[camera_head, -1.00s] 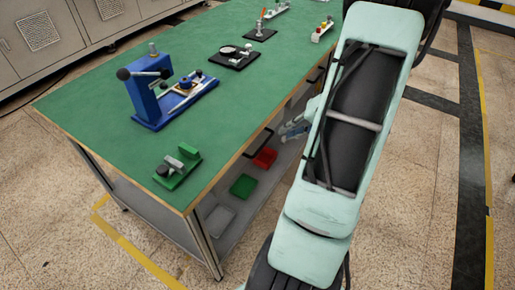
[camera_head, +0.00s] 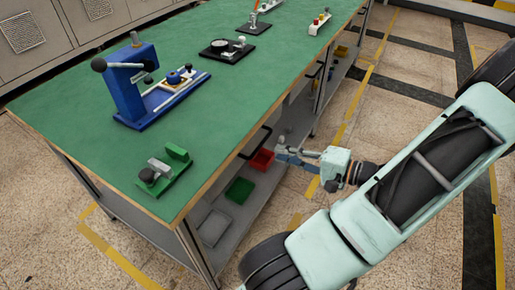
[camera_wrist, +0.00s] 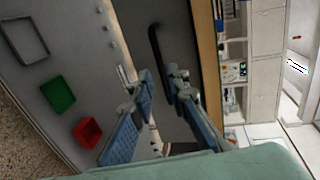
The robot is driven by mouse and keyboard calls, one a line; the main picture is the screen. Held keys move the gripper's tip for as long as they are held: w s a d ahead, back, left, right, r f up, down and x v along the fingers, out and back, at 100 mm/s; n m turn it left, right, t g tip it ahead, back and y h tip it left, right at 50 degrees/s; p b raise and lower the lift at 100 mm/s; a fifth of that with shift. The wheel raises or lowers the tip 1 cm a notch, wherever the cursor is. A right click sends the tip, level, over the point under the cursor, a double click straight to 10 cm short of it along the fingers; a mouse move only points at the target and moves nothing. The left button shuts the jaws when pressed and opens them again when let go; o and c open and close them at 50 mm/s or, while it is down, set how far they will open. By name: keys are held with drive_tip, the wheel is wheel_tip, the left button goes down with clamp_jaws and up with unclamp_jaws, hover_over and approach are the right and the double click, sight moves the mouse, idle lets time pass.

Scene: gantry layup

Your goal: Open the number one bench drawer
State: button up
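The green-topped bench (camera_head: 95,150) has a black bar handle (camera_head: 257,143) under its near long edge. In the wrist view the handle (camera_wrist: 155,45) stands out from a dark grey drawer front (camera_wrist: 185,40), which looks closed. I see no number on it. My gripper (camera_head: 281,150) is beside the bench, just right of the handle.
A second dark handle (camera_head: 313,70) is farther along the bench. A red bin (camera_head: 262,160), green bin (camera_head: 240,190) and grey tray (camera_head: 214,228) sit on the lower shelf. A blue fixture (camera_head: 125,90) stands on top.

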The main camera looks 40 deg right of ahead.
sight(258, 146)
drive_tip(key=b+x, duration=0.1)
drive_tip(key=x, duration=0.8)
drive_tip(key=shift+c, duration=0.4)
clamp_jaws()
